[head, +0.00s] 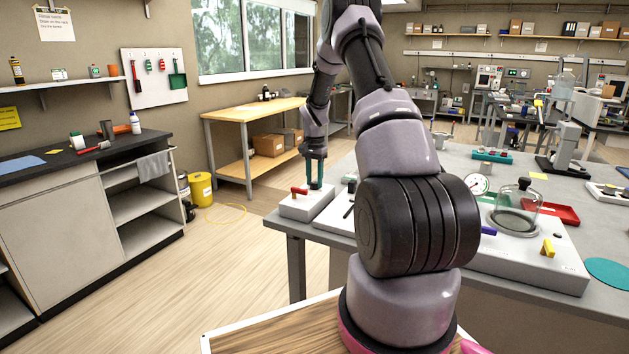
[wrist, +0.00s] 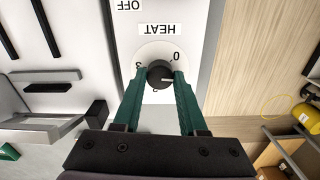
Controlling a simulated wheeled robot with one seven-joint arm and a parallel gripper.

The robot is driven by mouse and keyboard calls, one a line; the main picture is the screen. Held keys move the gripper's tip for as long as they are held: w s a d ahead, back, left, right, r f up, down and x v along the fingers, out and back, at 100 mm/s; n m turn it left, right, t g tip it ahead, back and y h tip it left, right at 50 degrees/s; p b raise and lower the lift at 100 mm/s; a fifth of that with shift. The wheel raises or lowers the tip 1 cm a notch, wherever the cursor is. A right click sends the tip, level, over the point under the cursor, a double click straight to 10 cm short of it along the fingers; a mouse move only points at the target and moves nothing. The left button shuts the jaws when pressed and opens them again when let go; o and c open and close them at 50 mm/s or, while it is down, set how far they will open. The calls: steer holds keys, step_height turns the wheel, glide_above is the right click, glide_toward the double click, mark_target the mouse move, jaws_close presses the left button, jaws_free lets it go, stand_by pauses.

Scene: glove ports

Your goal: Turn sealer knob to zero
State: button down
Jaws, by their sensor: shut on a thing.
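The sealer (head: 304,207) is a pale box on the near left corner of the grey bench, with a red lever on top. In the wrist view its panel shows HEAT and OFF labels and a round white dial (wrist: 152,52), with numbers upside down. The 0 is at the dial's upper right and the 3 at its left. The dark knob (wrist: 159,74) has a light pointer line aimed right, a little below the 0. My gripper (wrist: 161,80), pointing down with green fingers, is shut on the knob from both sides. In the head view the knob is hidden.
Wooden floor (head: 150,285) is open left of the bench.

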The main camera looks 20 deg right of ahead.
mark_target(314, 182)
steer(key=n, duration=0.5)
steer(key=shift+n, duration=2.5)
steer(key=shift+c, duration=2.3)
jaws_free()
steer(key=shift+r, duration=0.15)
step_height(314, 182, up, 11)
steer(key=shift+f, duration=0.2)
